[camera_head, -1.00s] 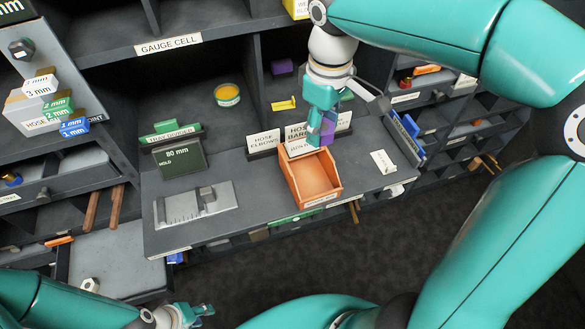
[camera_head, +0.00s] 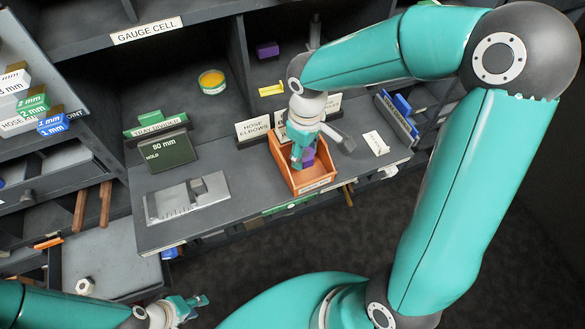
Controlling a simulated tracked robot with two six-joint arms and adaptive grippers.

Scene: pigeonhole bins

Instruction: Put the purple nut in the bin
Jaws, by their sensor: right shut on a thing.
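The purple nut (camera_head: 309,155) is held in my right gripper (camera_head: 302,158), which is shut on it. The gripper points down into the open orange bin (camera_head: 318,184) from above. The nut appears within the bin's outline, near its back part; whether it touches the bin floor cannot be told. My gripper and wrist hide part of the nut and the bin's back. My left gripper (camera_head: 198,304) is low in the view, away from the bin; its finger opening is too small to judge.
Label cards reading hose elbows (camera_head: 253,129) stand behind the bin. A white card (camera_head: 375,143) lies right of the bin. A pale hex nut (camera_head: 85,286) sits on the lower left tray.

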